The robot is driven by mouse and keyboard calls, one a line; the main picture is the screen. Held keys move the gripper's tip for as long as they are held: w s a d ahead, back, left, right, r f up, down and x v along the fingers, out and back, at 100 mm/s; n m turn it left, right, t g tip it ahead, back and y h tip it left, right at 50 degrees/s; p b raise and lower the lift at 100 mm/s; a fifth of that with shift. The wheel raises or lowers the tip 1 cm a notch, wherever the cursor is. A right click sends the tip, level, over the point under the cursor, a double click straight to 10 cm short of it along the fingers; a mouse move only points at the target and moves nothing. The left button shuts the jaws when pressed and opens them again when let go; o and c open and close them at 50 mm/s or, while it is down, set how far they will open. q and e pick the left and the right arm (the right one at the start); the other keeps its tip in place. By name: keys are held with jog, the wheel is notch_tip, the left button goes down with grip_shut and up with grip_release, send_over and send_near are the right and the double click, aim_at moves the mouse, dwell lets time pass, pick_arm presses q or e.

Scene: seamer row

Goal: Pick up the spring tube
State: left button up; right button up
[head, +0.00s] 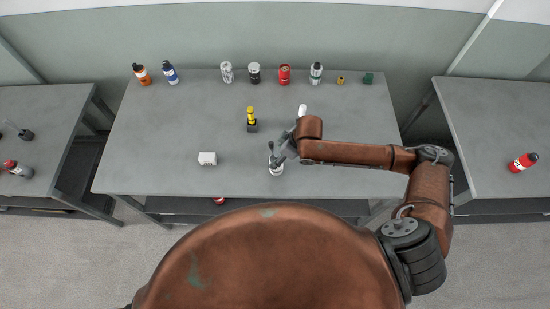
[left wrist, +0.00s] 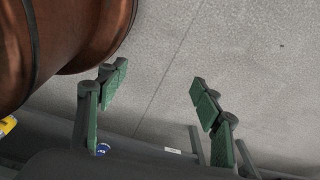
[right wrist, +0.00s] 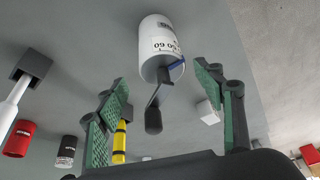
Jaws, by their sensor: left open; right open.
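No label that I can read names the spring tube, so I cannot tell for sure which object it is. A yellow upright piece (head: 251,112) stands in a dark base near the middle of the table; it also shows in the right wrist view (right wrist: 119,145). A white upright piece (head: 302,109) stands to its right, in a dark block in the right wrist view (right wrist: 16,100). My left gripper (left wrist: 155,100) is open and empty, above the floor.
A white block (head: 207,159) sits at the front left of the table. Several bottles and cans, such as a red can (head: 285,75), stand along the back edge. Side tables flank both sides; a red bottle (head: 523,162) lies on the right one. The table's left front is mostly clear.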

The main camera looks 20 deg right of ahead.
jog(key=shift+x, duration=1.2)
jog(key=x, duration=0.3)
jog(key=shift+s+a+f+p, duration=0.1)
jog(key=shift+f+p, duration=0.2)
jog(key=shift+p, duration=0.1)
jog(key=shift+a+f, duration=0.15)
jog(key=shift+f, duration=0.4)
jog(key=c, duration=0.7)
pick_arm(q)
jog(key=shift+s+r, duration=0.4)
jog(key=shift+s, duration=0.15)
pick_arm(e)
jog(key=c, duration=0.7)
jog(key=shift+r, duration=0.1)
jog(key=shift+c, duration=0.2)
